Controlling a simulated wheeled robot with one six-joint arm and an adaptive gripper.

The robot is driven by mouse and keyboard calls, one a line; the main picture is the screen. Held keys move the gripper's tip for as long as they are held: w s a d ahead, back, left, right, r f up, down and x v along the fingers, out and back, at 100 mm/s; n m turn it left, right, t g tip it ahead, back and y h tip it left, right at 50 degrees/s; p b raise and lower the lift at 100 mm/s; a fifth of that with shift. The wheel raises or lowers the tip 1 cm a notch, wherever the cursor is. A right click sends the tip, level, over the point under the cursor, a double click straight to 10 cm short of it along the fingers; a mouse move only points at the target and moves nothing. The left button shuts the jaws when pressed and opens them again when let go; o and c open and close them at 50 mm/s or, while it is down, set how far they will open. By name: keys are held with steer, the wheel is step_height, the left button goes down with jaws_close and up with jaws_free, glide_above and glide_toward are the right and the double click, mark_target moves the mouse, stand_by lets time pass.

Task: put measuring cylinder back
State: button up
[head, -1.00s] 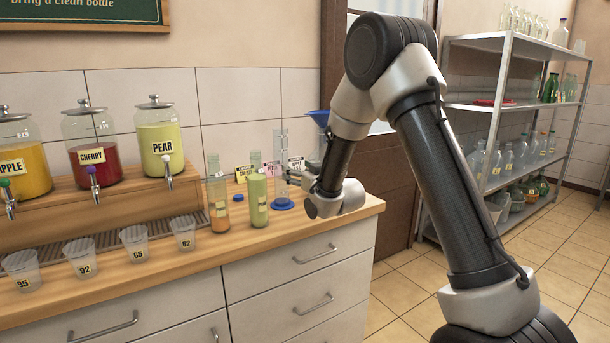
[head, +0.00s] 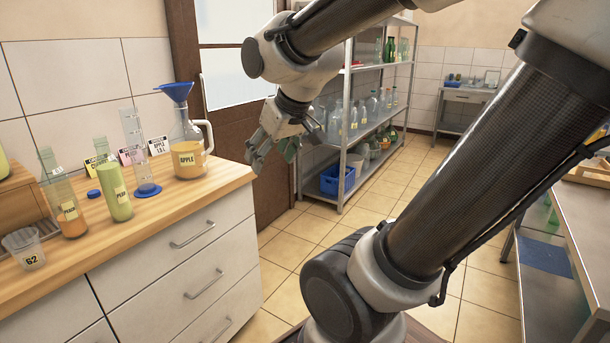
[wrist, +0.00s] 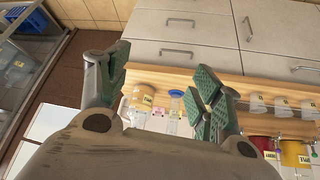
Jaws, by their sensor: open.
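The measuring cylinder (head: 132,132) is clear with a blue base. It stands upright on the wooden counter, between the green PEAR bottle (head: 117,192) and the APPLE jug (head: 187,158), and looks empty. My gripper (head: 272,151) is open and empty, in the air to the right of the counter's end and apart from the cylinder. In the wrist view, which is upside down, the cylinder's blue base (wrist: 176,93) shows beyond and between the spread fingers (wrist: 162,78).
A blue funnel (head: 175,91) sits in the jug's mouth. Small label cards (head: 158,145) stand behind the cylinder. An orange-filled bottle (head: 69,212) and a cup marked 62 (head: 24,249) are at left. A shelf rack (head: 350,120) stands behind my gripper; the floor between is clear.

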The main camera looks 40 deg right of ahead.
steer(key=s+f+g, duration=0.1)
steer(key=s+g, duration=0.1)
steer(key=s, duration=0.8)
steer(key=shift+s+d+f, duration=0.2)
steer(key=shift+s+d, duration=0.1)
